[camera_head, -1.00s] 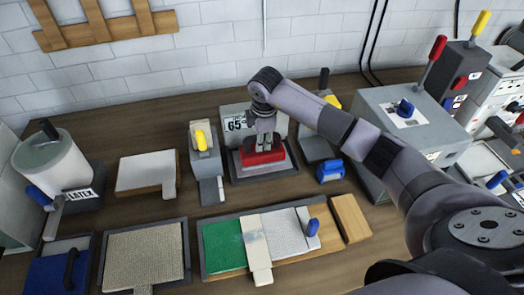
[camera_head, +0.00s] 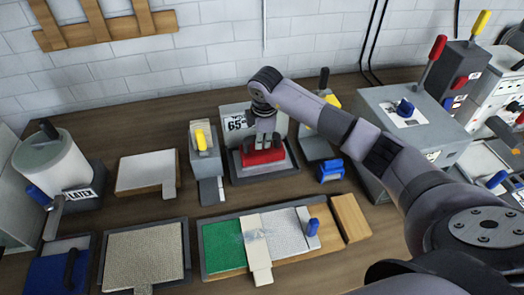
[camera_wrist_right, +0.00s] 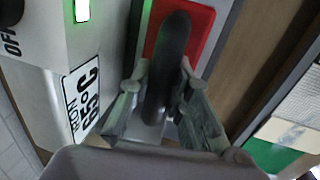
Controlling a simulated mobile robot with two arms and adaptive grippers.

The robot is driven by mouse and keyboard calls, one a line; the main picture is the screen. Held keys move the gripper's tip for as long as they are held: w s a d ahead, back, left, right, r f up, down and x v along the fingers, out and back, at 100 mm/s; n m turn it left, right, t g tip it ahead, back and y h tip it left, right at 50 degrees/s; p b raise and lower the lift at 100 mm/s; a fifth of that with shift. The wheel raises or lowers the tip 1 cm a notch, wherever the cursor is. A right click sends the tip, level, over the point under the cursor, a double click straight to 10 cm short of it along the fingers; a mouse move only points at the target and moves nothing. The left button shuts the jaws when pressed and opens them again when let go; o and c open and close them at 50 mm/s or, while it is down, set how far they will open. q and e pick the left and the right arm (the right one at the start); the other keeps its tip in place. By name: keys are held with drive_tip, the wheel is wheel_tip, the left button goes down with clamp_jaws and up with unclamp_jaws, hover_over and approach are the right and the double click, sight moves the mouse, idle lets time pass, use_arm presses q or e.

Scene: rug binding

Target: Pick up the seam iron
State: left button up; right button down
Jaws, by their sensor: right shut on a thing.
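The seam iron (camera_head: 263,157) has a red body and a dark handle. It sits on its grey stand (camera_head: 285,166), in front of a panel labelled 65°C. My right gripper (camera_head: 264,140) comes down on it from above. In the right wrist view, the iron's red body (camera_wrist_right: 202,32) and black handle (camera_wrist_right: 173,65) show. The right gripper's fingers (camera_wrist_right: 160,100) are on both sides of the handle, shut on it. The iron's underside is hidden. My left gripper is not in view.
A yellow-handled device (camera_head: 203,150) stands close left of the stand, and a blue-handled item (camera_head: 330,171) lies to its right. A large grey box (camera_head: 395,130) stands further right. A board with green and white pieces (camera_head: 224,246) lies in front. The wall is behind.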

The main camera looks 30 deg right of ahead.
drive_tip(key=shift+w+r, duration=0.15)
drive_tip(key=shift+w, duration=0.05)
drive_tip(key=shift+r, duration=0.15)
drive_tip(key=shift+r+b, duration=0.3)
drive_tip(key=shift+r, duration=0.3)
wheel_tip(320, 180, up, 18)
drive_tip(key=b, duration=0.3)
drive_tip(key=shift+r, duration=0.25)
